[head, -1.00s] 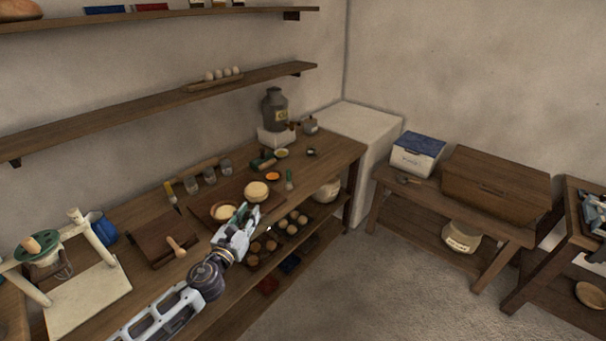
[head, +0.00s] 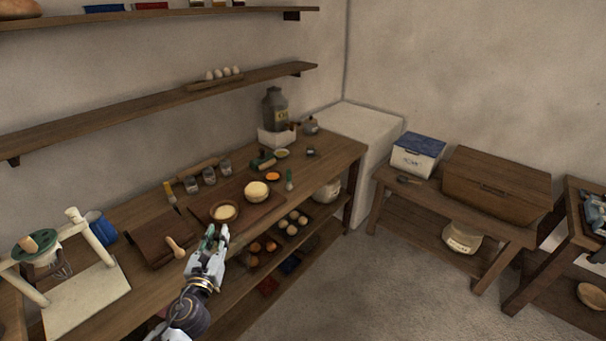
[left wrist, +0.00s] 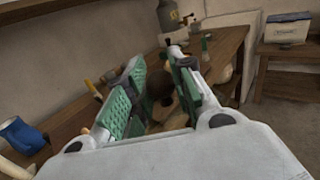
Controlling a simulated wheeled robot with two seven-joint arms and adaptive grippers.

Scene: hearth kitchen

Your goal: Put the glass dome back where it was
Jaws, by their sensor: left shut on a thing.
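My left gripper (head: 215,236) is in front of the worktable's near edge, below a bowl of pale stuff (head: 224,211). In the left wrist view its green-padded fingers (left wrist: 155,85) stand apart with a dark brown rounded shape (left wrist: 160,86) between them. I take this as part of the glass dome in its grip; the clear glass itself cannot be made out. A pale round loaf or dough (head: 257,190) sits uncovered on the dark board. My right gripper is not in view.
The worktable (head: 330,165) holds small jars (head: 209,175), a wooden mallet-like tool (head: 175,246), a white stand (head: 85,295) and a blue cup (head: 102,228). Several round items sit in a tray on the lower shelf. The floor to the right (head: 350,290) is clear.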

